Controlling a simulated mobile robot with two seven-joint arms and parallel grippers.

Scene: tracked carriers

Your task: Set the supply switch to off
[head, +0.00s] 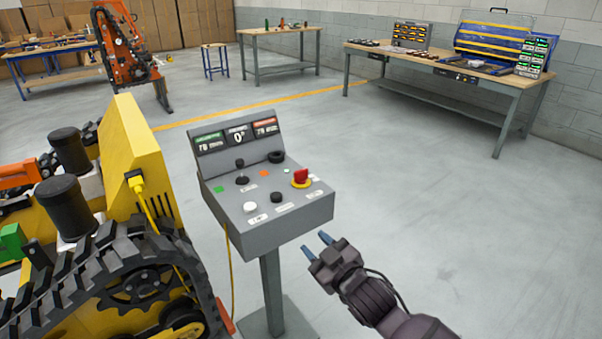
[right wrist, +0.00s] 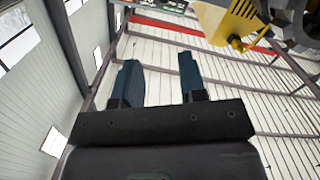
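A grey control console (head: 268,237) with a sloped top stands on a post in the middle of the head view. A red handle on a yellow base (head: 301,179) sits at the right of its top. Beside it are a black knob (head: 277,197), a white knob (head: 250,207) and a black lever (head: 241,179). The labels are too small to read, so I cannot tell for sure which is the supply switch. My right gripper (head: 316,245) is open and empty, apart from the console at its front right. Its spread fingers also show in the right wrist view (right wrist: 160,75). My left gripper is not in view.
A yellow tracked carrier (head: 130,150) stands close to the console's left, with a yellow cable (head: 228,260) hanging between them. A workbench (head: 440,75) with cases stands at the back right. The floor right of the console is clear.

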